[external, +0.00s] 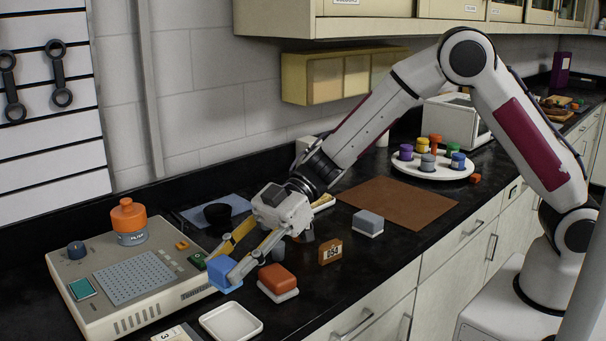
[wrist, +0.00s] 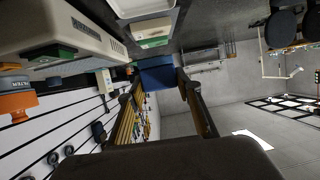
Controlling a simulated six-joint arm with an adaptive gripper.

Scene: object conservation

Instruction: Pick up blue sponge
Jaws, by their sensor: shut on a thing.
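The blue sponge (external: 222,275) is a small blue block at the right front corner of the beige machine in the external view. My gripper (external: 226,265) is shut on it, with yellowish fingers on either side. In the wrist view the blue sponge (wrist: 157,74) sits between the two dark fingertips of my gripper (wrist: 157,80). It appears raised above the counter, but the external view does not show clearly how far it is from the machine's edge.
An orange sponge (external: 277,278) on a white base lies just right of the blue sponge. A white dish (external: 231,322) is in front. The beige machine (external: 130,290) carries an orange-capped jar (external: 128,220).

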